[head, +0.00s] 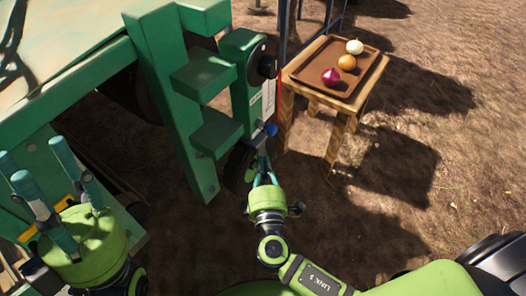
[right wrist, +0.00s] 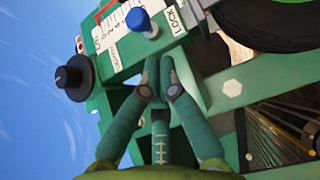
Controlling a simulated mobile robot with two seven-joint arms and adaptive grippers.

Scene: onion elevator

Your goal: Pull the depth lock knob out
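The depth lock knob is a blue knob (right wrist: 138,18) beside the word LOCK on a white scale plate in the right wrist view. It also shows in the head view (head: 270,130), low on the green post. My right gripper (right wrist: 160,62) has its teal fingertips close together, with nothing between them. In the wrist picture the fingertips lie just below the knob and its plate, apart from the knob. In the head view the right gripper (head: 264,165) is just below the knob. My left gripper (head: 48,185) is open and empty at the left.
A black knob (right wrist: 72,78) sits on the same green machine (head: 165,95). A wheel (head: 240,170) is close beside my right gripper. A wooden table (head: 288,90) with a brown tray (head: 310,72) holding three onions stands behind. Bare soil lies to the right.

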